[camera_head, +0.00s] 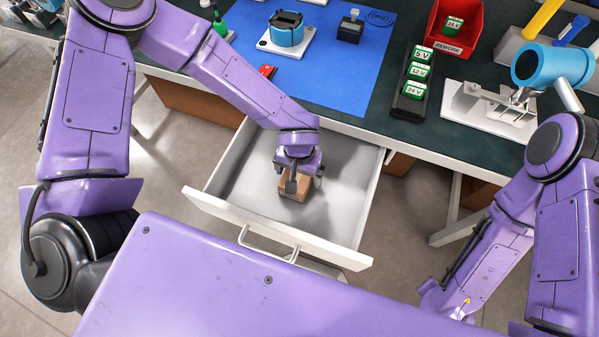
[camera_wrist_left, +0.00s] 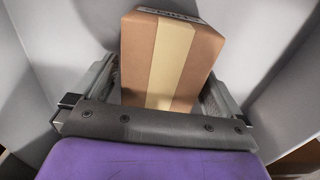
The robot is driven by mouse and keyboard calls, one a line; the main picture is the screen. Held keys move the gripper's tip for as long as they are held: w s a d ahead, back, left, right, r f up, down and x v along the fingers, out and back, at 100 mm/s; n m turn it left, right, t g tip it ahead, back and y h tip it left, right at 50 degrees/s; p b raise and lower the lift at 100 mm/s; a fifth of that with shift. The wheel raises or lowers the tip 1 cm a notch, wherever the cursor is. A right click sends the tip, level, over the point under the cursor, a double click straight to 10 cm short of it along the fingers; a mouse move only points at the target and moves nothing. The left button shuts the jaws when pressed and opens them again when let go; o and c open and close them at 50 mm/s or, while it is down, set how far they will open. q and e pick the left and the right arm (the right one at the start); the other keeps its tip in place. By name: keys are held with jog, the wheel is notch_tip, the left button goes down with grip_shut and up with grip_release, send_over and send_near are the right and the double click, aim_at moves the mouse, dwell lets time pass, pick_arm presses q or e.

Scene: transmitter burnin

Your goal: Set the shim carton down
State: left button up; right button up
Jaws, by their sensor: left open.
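The shim carton (camera_head: 295,186) is a small brown box in the open white drawer (camera_head: 345,205). My left gripper (camera_head: 297,178) reaches down into the drawer right at the carton. In the left wrist view its open fingers (camera_wrist_left: 160,92) stand on either side of the carton. The carton's underside is hidden, but it appears to rest on the drawer floor. My right arm is at the right; its gripper is out of view.
The drawer's front panel with its handle (camera_head: 268,243) faces me, and its floor around the carton is clear. The table above holds a blue mat (camera_head: 335,75), a black rack of green modules (camera_head: 412,85), a red bin (camera_head: 453,42) and a white fixture (camera_head: 490,113).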

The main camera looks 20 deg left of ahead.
pick_arm(q)
notch_tip(320, 180, up, 11)
jog(key=shift+r+p, duration=0.2)
jog(key=shift+p, duration=0.95)
